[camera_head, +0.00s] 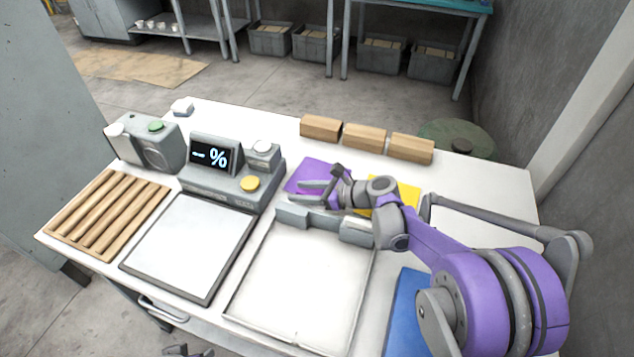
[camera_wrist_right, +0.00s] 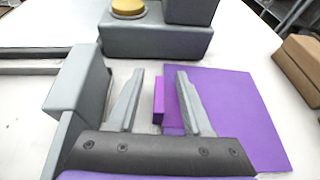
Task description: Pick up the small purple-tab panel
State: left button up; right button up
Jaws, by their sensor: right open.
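The small purple panel (camera_head: 307,171) lies flat on the white table, behind the grey-ended tray, partly hidden by my right gripper (camera_head: 295,192). In the right wrist view the panel (camera_wrist_right: 240,105) spreads right of the fingers, and its raised purple tab (camera_wrist_right: 158,100) stands between the two fingers of my open right gripper (camera_wrist_right: 160,73). The tab looks nearer the right finger; I cannot tell whether they touch. A small dark part at the bottom edge of the head view may be my left gripper (camera_head: 188,351); its jaws are unclear.
A white tray (camera_head: 300,290) with a grey back block (camera_head: 307,216) lies close to the right gripper. A display unit (camera_head: 222,188) with a yellow button stands left. Wooden blocks (camera_head: 365,138) line the back. A yellow panel (camera_head: 408,193) and blue panel (camera_head: 402,305) lie right.

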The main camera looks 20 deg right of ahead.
jog(key=shift+w+a+f, duration=0.2)
jog(key=shift+w+a, duration=0.1)
jog(key=shift+a, duration=0.05)
grip_shut()
